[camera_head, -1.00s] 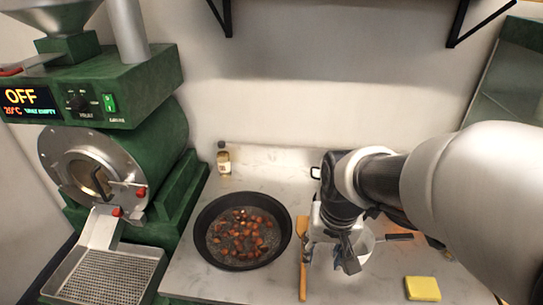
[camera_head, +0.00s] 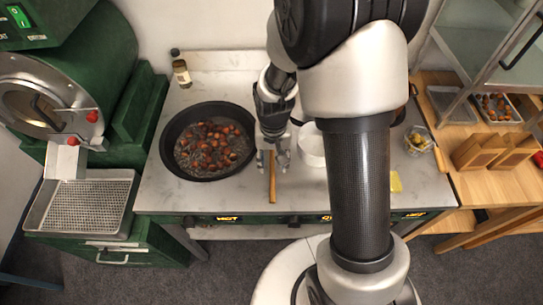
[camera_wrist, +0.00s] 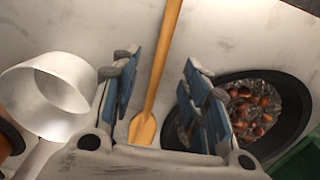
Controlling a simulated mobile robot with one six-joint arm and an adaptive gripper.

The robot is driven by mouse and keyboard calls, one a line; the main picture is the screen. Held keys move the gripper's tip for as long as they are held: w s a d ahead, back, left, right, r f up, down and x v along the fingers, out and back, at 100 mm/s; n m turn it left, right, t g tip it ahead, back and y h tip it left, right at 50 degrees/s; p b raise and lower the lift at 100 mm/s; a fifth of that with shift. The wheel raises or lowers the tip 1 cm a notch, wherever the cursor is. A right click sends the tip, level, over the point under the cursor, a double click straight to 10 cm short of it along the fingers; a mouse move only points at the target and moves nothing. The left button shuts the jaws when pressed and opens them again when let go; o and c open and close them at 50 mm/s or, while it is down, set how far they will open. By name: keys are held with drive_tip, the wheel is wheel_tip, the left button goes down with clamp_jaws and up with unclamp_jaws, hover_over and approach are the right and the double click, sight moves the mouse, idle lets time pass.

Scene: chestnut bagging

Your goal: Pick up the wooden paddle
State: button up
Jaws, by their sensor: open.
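The wooden paddle (camera_head: 272,189) lies on the pale counter between the black pan and the white pot, its length running front to back. In the wrist view the paddle (camera_wrist: 158,78) runs between my fingers, with its wider end low in the picture. My gripper (camera_head: 273,160) is open and points down over the paddle, one finger on each side. In the wrist view my gripper (camera_wrist: 160,80) shows its blue-padded fingers apart, with gaps to the paddle on both sides. Part of the paddle is hidden under my gripper in the head view.
The black pan (camera_head: 167,158) of chestnuts stands close on the left. The white pot (camera_head: 311,148) stands close on the right, partly behind my arm. A bottle (camera_head: 181,72) is at the back, and a yellow block (camera_head: 396,182) lies at the right.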

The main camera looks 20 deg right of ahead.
sight(272, 174)
wheel_tip(272, 174, down, 7)
drive_tip(key=shift+w+r+b, duration=0.1)
drive_tip(key=shift+b, duration=1.1)
drive_tip(key=shift+r, duration=0.1)
drive_tip(key=shift+c, duration=0.4)
clamp_jaws()
